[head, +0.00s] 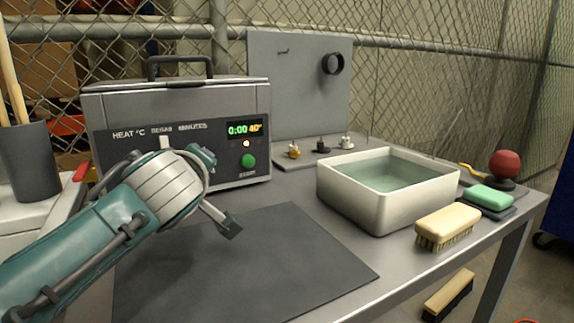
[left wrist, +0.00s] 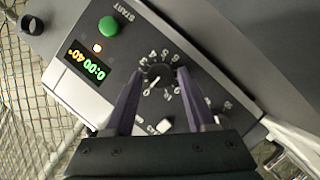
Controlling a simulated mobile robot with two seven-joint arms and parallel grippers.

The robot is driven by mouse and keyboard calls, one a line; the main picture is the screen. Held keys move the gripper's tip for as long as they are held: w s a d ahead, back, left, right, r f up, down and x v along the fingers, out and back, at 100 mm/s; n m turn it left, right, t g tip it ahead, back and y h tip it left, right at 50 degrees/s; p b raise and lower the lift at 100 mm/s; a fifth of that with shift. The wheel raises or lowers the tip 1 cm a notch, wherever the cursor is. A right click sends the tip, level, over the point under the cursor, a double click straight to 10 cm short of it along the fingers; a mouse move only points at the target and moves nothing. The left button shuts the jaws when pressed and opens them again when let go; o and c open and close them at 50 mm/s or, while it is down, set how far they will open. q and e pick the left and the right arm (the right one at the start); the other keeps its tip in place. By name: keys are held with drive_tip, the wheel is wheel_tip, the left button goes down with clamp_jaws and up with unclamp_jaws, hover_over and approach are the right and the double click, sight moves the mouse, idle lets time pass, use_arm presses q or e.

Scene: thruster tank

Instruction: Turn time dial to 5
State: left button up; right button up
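The grey tank unit (head: 258,100) stands at the back left of the bench. Its display (head: 244,129) reads 0:00 and 40°. In the left wrist view, the time dial (left wrist: 157,74) is a dark round knob with numbers around it and a white mark toward the lower left. My left gripper (left wrist: 159,72) is open, with one finger on each side of the dial; I cannot tell whether they touch it. My right gripper is not in view.
A green start button (head: 248,161) sits below the display. A white basin (head: 345,200) of liquid, a brush (head: 448,224) and a green sponge (head: 489,197) stand to the right. A dark mat (head: 290,260) lies bare in front of the tank unit.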

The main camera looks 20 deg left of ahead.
use_arm(q)
clamp_jaws()
idle(0.5)
